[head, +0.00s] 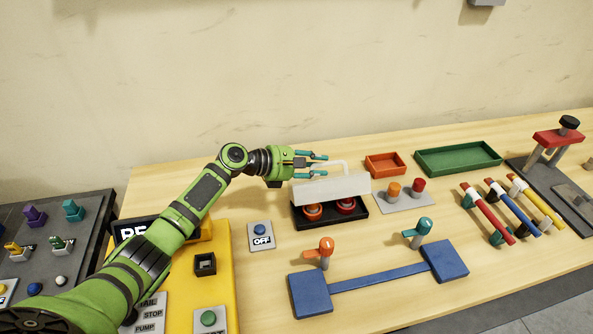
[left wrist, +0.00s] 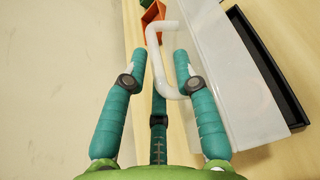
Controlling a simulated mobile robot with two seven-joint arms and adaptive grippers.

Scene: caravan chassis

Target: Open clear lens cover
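The lens cover (head: 332,188) is a pale, cloudy panel over the back of a black base (head: 330,219). An orange lamp (head: 312,212) and a red lamp (head: 346,207) show below its front edge. A white bent handle (head: 342,163) stands at the cover's back side. My left gripper (head: 322,166) is at the handle, behind the cover. In the left wrist view, its teal fingers (left wrist: 160,62) are apart, with part of the handle (left wrist: 153,45) between them. The cover (left wrist: 232,75) lies to the right there. I cannot tell whether a finger touches the handle. My right gripper is not in view.
An orange tray (head: 385,165) and a green tray (head: 458,159) lie to the right at the back. A plate with orange and red buttons (head: 405,199) is right beside the base. Blue blocks with a bar (head: 378,277) lie in front. An OFF switch (head: 261,236) is at left.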

